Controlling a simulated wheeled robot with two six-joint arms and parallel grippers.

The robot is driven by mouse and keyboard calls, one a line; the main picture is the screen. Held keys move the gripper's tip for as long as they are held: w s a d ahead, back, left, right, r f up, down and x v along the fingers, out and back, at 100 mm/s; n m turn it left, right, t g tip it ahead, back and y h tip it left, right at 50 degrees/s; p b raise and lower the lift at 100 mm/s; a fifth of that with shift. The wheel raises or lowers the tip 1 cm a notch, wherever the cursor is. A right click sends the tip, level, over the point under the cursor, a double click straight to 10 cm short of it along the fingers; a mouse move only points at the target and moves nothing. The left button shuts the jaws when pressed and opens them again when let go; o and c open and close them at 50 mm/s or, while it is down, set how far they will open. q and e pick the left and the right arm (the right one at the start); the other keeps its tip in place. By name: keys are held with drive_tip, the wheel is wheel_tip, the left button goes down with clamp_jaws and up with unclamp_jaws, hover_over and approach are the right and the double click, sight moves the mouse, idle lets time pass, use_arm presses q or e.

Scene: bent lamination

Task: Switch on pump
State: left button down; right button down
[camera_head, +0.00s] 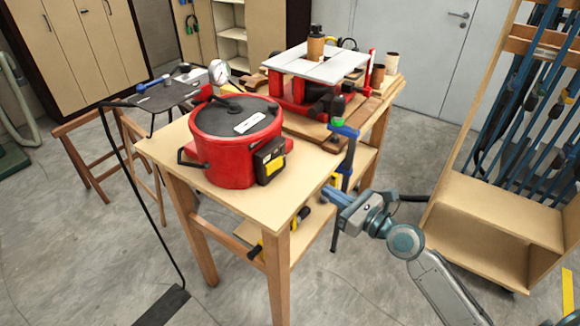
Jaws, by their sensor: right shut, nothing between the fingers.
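A round red vessel (222,160) with a dark lid (235,115) stands on the wooden workbench (255,205). A black box with a yellow panel (270,160) is fixed to its right front side. I cannot tell for certain which part is the pump or its switch. A round white gauge (218,72) shows behind the lid. My right gripper (330,193) is shut and empty, just off the bench's right edge, apart from the vessel and to the right of and below the box. My left gripper is not in view.
A blue clamp (345,131) stands at the bench edge close above my right gripper. A red machine with a grey top (335,64) is at the back. A clamp rack (550,215) is at the right. The bench's front corner is clear.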

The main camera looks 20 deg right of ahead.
sight(282, 163)
drive_tip(key=shift+w, duration=0.1)
drive_tip(key=p+x, duration=0.3)
drive_tip(key=x, duration=1)
drive_tip(key=shift+w+a+f, duration=0.1)
drive_tip(key=shift+w+a, duration=0.05)
drive_tip(key=shift+w, duration=0.05)
drive_tip(key=shift+w+a, duration=0.1)
drive_tip(key=shift+w, duration=0.1)
drive_tip(key=shift+w+f+n+g+y+b, duration=0.25)
drive_tip(key=shift+n+g+y+b, duration=0.2)
drive_tip(key=shift+b, duration=0.25)
drive_tip(key=shift+r+p, duration=0.2)
drive_tip(key=shift+p, duration=0.1)
